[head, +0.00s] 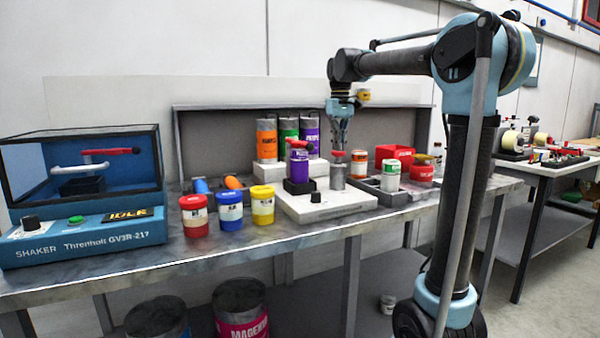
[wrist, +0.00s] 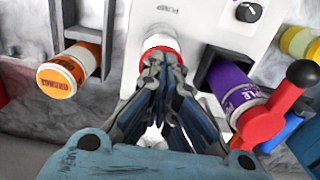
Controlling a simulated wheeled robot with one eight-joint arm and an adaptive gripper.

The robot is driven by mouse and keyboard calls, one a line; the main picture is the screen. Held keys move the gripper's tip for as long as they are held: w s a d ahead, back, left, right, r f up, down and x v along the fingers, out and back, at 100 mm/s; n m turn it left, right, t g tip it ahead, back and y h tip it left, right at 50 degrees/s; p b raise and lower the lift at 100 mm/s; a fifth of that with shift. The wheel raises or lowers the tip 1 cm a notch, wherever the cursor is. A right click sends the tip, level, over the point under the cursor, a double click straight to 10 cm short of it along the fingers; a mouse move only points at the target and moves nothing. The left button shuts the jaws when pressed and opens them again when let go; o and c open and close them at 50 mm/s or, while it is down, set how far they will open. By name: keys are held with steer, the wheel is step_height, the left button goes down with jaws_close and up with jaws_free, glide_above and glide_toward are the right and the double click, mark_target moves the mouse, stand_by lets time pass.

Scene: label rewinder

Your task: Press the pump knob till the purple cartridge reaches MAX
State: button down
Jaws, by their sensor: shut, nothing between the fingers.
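The white pump base (head: 325,207) stands on the bench and carries a black knob (head: 315,197), which also shows in the wrist view (wrist: 248,12). The purple cartridge (head: 299,166) stands in a dark holder on it, with a red-handled lever (head: 298,144) at its top; the cartridge also shows in the wrist view (wrist: 233,90). A grey cylinder (head: 338,177) with a red top (head: 338,155) stands right of the cartridge. My gripper (wrist: 160,58) is shut and empty, its fingertips just above or at that red top; contact cannot be told. I see no readable MAX mark.
Red, blue and yellow jars (head: 228,208) stand left of the pump. A tray with a green-labelled jar (head: 391,176) is at its right. Orange, green and purple cartridges (head: 266,138) stand behind. The shaker (head: 85,200) is at the far left.

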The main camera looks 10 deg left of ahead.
steer(key=shift+r, duration=1.95)
step_height(320, 180, up, 6)
stand_by(0.4)
steer(key=s+d+f+m+t, duration=0.1)
steer(key=s+d+f+m, duration=0.1)
steer(key=s+d+f, duration=0.55)
steer(key=s+d+f+m, duration=0.1)
steer(key=s+d+f, duration=0.4)
steer(key=s+f, duration=0.45)
steer(key=s+d+f+m+t, duration=0.1)
steer(key=s+d+f+m, duration=0.1)
steer(key=s+d+f, duration=0.65)
steer(key=s+f, duration=0.3)
steer(key=f, duration=0.6)
steer(key=s+f+m, duration=0.1)
steer(key=s+f, duration=0.2)
steer(key=f, duration=0.6)
steer(key=shift+s+d+f+m, duration=0.2)
steer(key=shift+d+f+m, duration=0.05)
steer(key=shift+m, duration=0.05)
